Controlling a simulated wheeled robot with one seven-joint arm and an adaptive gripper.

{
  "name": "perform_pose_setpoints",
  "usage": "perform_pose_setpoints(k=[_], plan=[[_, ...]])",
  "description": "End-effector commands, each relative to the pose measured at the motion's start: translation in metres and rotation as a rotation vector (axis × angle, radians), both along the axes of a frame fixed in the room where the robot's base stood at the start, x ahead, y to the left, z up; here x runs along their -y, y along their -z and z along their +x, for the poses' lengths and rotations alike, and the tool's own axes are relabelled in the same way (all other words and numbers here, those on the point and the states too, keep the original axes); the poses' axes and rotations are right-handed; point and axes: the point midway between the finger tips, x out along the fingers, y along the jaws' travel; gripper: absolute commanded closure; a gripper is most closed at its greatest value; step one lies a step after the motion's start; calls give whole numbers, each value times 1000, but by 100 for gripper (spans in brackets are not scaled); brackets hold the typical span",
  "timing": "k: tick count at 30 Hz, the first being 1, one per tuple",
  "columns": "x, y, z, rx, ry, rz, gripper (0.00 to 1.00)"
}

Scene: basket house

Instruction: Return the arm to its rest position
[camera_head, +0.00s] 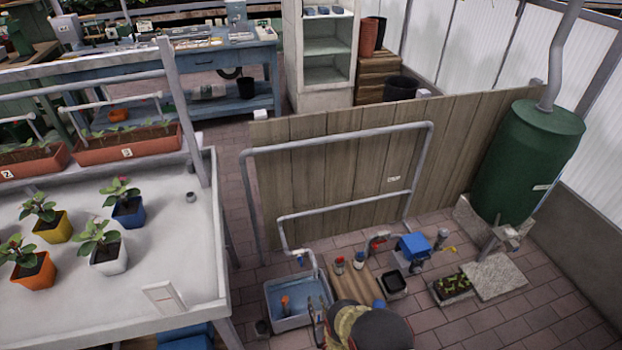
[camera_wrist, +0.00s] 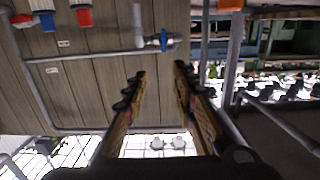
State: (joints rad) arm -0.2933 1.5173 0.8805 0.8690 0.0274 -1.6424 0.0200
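My gripper (camera_wrist: 160,82) shows in the wrist view as two long dark and tan fingers, apart, with nothing between them. The wrist picture looks upside down, with the plank wall behind the fingers. In the head view, my arm shows at the bottom edge as a rounded dark and tan part, right of the blue basin (camera_head: 270,318). Slim dark parts beside the basin's right side look like my fingers, but they are partly cut off and hard to make out. No rest position is marked in either view.
A grey pipe frame (camera_head: 340,142) stands before the plank wall (camera_head: 345,190). A wooden board (camera_head: 345,284), a blue box (camera_head: 414,246) and a planted tray (camera_head: 453,286) lie near my arm. The white bench (camera_head: 170,240) with potted plants is at left. Brick floor is clear at lower right.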

Motion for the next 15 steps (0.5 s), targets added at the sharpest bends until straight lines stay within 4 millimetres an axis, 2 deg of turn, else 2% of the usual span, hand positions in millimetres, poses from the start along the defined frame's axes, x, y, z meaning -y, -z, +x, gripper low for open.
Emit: perform_pose_setpoints(k=[8, 11, 15], plan=[[-9, -55, 76, -57, 19, -13, 73], [-12, -90, 113, -91, 29, -21, 73], [-11, -151, 163, -154, 46, -35, 73]])
